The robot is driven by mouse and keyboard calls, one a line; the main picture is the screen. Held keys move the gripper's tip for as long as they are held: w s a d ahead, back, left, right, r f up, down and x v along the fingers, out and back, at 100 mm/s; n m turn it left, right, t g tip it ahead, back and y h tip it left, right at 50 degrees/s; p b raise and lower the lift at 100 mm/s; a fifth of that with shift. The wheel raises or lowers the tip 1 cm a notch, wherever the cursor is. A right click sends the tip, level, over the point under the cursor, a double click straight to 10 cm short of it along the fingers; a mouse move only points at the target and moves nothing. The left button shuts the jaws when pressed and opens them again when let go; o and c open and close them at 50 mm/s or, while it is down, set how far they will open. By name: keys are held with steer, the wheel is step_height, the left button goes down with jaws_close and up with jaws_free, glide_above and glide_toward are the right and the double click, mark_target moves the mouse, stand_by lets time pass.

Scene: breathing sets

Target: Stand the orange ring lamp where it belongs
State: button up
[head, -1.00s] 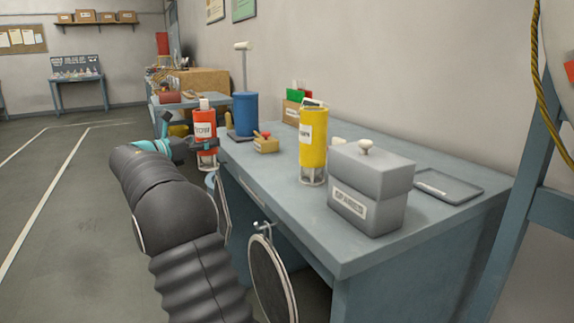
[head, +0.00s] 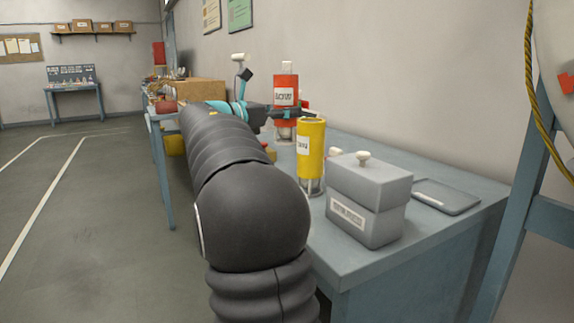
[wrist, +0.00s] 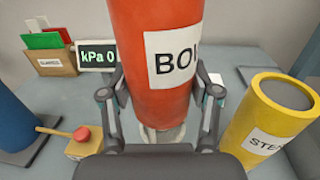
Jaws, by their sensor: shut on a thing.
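An orange-red cylinder (head: 286,90) with a white label and a pale metal foot is held upright over the bench. I cannot make out a ring lamp apart from this cylinder.
A yellow cylinder (head: 311,150) stands close on the right, then a grey lidded box (head: 368,205) and a flat tray (head: 448,197).

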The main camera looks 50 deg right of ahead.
mark_target(285, 144)
steer(key=shift+f+b, duration=0.5)
steer(key=shift+f, duration=3.9)
steer(key=shift+f, duration=0.15)
steer(key=o, duration=1.4)
steer(key=shift+w, duration=0.1)
steer(key=w+a, duration=0.2)
steer(key=a, duration=0.9)
steer(key=shift+w+a, duration=0.15)
steer(key=shift+a, duration=0.2)
